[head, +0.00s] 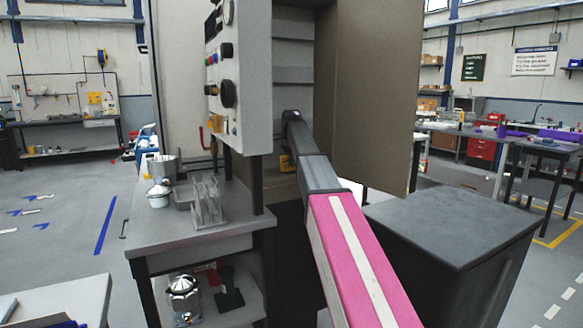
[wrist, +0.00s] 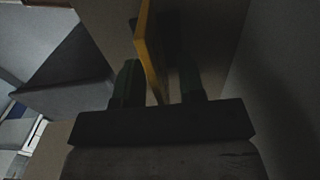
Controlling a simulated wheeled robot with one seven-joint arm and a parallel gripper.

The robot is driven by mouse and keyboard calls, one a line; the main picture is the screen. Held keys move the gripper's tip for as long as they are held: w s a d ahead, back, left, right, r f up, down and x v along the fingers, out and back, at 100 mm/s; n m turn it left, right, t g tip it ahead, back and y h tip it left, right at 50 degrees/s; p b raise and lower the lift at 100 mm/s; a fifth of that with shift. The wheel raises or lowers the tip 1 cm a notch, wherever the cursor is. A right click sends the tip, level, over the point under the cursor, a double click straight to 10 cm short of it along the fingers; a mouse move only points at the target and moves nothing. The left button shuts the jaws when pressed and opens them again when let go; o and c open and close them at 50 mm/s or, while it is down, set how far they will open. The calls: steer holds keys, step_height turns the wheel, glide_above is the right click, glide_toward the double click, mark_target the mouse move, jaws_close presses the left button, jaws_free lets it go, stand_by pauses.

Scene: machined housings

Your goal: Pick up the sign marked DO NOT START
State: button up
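A thin yellow plate (wrist: 149,48), seen nearly edge-on in the wrist view, stands between the two fingers of my gripper (wrist: 159,68). It looks like the sign, but no lettering can be read from this angle. The plate lies close to the left finger, and a dark gap shows between it and the right finger, so the fingers are open around it. In the head view my arm reaches into the machine's opening, and a small yellow patch (head: 286,163) shows beside its end. The fingers are hidden there.
A control panel (head: 228,85) with knobs and buttons stands left of my arm. A brown door panel (head: 366,95) rises at right, with a dark cabinet (head: 455,228) below. A grey bench (head: 165,230) holding a metal rack (head: 208,202) stands at left.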

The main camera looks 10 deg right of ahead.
steer(key=shift+f, duration=0.25)
stand_by(0.4)
jaws_close()
